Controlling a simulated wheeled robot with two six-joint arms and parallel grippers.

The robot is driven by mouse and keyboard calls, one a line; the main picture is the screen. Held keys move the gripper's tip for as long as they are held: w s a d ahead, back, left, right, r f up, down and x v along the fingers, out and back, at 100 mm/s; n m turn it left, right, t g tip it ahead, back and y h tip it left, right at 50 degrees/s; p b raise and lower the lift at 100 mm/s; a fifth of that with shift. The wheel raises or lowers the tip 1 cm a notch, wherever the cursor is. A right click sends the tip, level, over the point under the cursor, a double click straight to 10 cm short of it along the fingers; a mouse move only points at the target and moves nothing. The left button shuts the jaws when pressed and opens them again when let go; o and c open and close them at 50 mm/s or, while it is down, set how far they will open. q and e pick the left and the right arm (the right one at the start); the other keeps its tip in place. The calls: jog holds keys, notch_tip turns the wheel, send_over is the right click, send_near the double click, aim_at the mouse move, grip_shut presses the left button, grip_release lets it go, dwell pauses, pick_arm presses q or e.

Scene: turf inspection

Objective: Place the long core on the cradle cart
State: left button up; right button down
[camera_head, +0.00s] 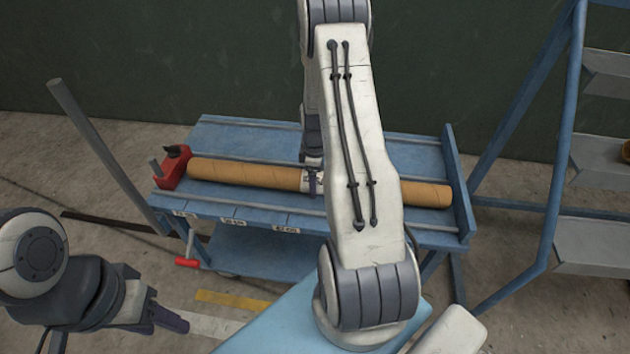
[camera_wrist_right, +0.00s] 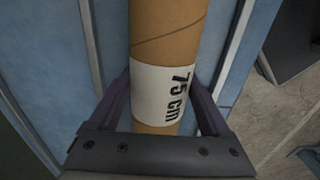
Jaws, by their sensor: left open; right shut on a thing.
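The long core (camera_head: 245,172) is a brown cardboard tube lying lengthwise on a blue stand (camera_head: 270,133) with raised rails. Its left end is close to or against a red block; its right end is near an upright blue end plate. My right gripper (camera_head: 313,182) is shut on the core around its middle. In the right wrist view the core (camera_wrist_right: 168,32) runs between the fingers (camera_wrist_right: 162,100), at a white label reading "75 cm". My right arm hides part of the core. My left gripper (camera_head: 172,318) is open and empty at lower left. I cannot tell whether the stand is the cradle cart.
The red block (camera_head: 172,170) sits at the stand's left end. A grey post (camera_head: 105,150) leans at the left. A blue frame with grey shelves (camera_head: 600,160) stands at the right. Yellow and white floor strips lie in front, and a dark green wall is behind.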

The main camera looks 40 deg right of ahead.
grip_release()
jog(key=shift+f, duration=0.15)
jog(key=shift+r, duration=0.25)
notch_tip(320, 180, up, 12)
jog(key=shift+f+p, duration=0.1)
jog(key=shift+p, duration=0.6)
jog(key=s+a+r, duration=0.1)
jog(key=a+r, duration=0.3)
jog(key=a, duration=0.7)
jog(key=s+a+r, duration=0.1)
jog(key=a+r, duration=0.3)
jog(key=a, duration=0.7)
jog(key=s+a+r, duration=0.2)
jog(key=s+a, duration=0.4)
jog(key=s, duration=0.3)
jog(key=s+a+r+y, duration=0.1)
jog(key=s+a+r, duration=0.1)
jog(key=s+a, duration=0.5)
jog(key=shift+s+r+m, duration=0.15)
jog(key=shift+s+m, duration=0.25)
jog(key=shift+s, duration=0.7)
